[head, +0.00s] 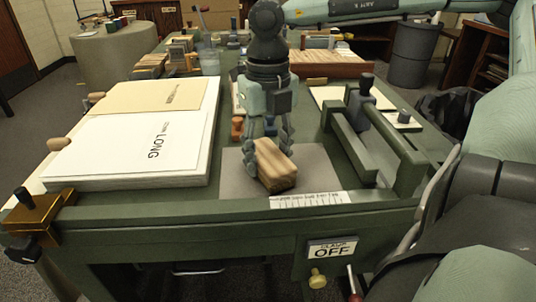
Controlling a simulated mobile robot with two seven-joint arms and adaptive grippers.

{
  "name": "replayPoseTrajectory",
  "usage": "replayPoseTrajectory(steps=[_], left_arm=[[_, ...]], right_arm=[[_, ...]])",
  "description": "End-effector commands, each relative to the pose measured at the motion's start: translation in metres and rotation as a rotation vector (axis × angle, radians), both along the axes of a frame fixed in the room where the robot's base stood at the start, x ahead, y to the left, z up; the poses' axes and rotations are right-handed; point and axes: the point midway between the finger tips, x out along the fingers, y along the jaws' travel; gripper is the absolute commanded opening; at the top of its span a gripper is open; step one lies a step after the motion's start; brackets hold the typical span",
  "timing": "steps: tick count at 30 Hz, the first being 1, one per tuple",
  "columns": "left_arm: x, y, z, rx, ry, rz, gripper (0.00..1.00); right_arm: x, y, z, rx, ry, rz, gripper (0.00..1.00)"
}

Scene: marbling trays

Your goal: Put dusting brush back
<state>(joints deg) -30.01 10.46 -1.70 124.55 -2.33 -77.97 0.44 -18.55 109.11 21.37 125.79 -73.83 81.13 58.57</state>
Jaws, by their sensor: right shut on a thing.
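The dusting brush (277,172), seen as a striped wooden block, is at the front middle of the green table, over a grey mat (236,182). My right gripper (268,150) points down from above and is shut on it, one finger on each side. I cannot tell whether the block touches the mat. My left gripper is out of view.
A white board with papers (110,150) fills the table's left side. A green frame with a dark knob (375,140) stands close on the right. A ruler strip (310,200) lies at the front edge. A cup with brushes (208,58) and wooden boxes stand behind.

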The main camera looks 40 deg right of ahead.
Motion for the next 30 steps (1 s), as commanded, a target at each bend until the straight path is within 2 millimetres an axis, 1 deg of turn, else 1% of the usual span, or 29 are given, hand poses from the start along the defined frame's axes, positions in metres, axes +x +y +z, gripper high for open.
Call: replayPoseTrajectory(steps=[12,13,15,18,25,29,30], left_arm=[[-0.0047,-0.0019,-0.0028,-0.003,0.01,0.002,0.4],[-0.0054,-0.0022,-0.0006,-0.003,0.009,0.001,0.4],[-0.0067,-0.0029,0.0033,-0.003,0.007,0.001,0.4],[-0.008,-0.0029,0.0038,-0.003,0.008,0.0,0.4],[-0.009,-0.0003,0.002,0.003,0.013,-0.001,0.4],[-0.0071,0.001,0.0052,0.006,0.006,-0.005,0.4],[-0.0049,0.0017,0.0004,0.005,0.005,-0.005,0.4]], right_arm=[[0.0005,0.0,-0.0035,0.0,-0.001,0.0,0.23],[0.0004,0.0,-0.0034,0.0,-0.001,0.0,0.47],[0.0004,0.0,-0.0028,0.0,-0.001,0.0,0.56],[0.0004,0.0,-0.0028,0.0,-0.001,0.0,0.67],[0.0004,0.0,-0.0028,0.0,-0.001,0.0,0.67],[0.0003,0.0,0.0001,0.0,0.0,0.0,0.67],[0.001,-0.0001,0.0035,-0.001,-0.003,-0.001,0.67]])
